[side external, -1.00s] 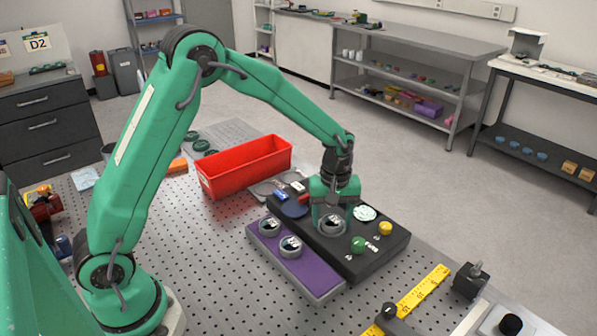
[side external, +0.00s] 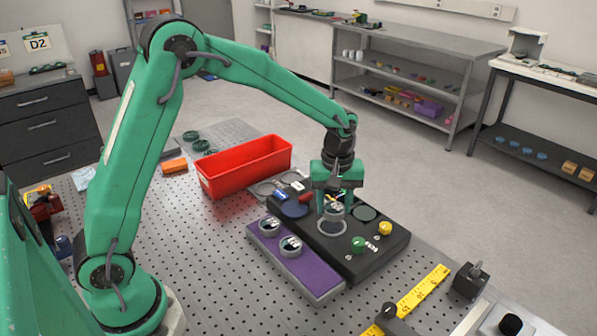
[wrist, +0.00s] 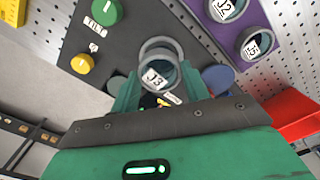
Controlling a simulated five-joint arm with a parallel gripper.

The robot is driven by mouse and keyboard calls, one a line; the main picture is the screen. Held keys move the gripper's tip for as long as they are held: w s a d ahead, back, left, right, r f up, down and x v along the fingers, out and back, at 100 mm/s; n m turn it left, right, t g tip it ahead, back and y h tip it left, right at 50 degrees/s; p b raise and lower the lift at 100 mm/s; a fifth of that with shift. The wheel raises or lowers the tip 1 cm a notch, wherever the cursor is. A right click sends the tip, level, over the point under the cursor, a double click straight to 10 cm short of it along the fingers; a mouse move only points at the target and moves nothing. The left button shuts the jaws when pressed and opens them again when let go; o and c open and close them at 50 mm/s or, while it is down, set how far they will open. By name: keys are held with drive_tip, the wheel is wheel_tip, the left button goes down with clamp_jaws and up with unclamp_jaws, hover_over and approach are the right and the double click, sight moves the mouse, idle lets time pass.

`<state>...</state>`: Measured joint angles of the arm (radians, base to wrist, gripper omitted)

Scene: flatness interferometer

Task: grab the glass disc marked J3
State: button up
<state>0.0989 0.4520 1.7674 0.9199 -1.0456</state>
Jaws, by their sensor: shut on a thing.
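The glass disc marked J3 (wrist: 157,76) is between the two fingers of my gripper (wrist: 158,88) in the wrist view, its label facing the camera. In the side view my gripper (side external: 334,203) is shut on this disc (side external: 334,213) and holds it slightly above the dark instrument block (side external: 330,258). A pale ring (wrist: 158,45) on the block shows partly behind the disc in the wrist view. Two other ringed discs, J2 (wrist: 224,8) and J5 (wrist: 254,44), sit on the purple tray (side external: 300,278) beside the block.
The block carries a green knob (side external: 358,245), a yellow knob (side external: 385,228), a dark green round window (side external: 365,213) and a blue disc (side external: 295,209). A red bin (side external: 245,164) stands behind left. A yellow ruler (side external: 420,287) lies in front right. The perforated table is mostly clear in front.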

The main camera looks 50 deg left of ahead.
drive_tip(key=s+d+r, duration=0.6)
drive_tip(key=d, duration=0.2)
drive_tip(key=shift+s+d+r, duration=0.15)
drive_tip(key=shift+s+d, duration=0.05)
drive_tip(key=shift+d, duration=0.2)
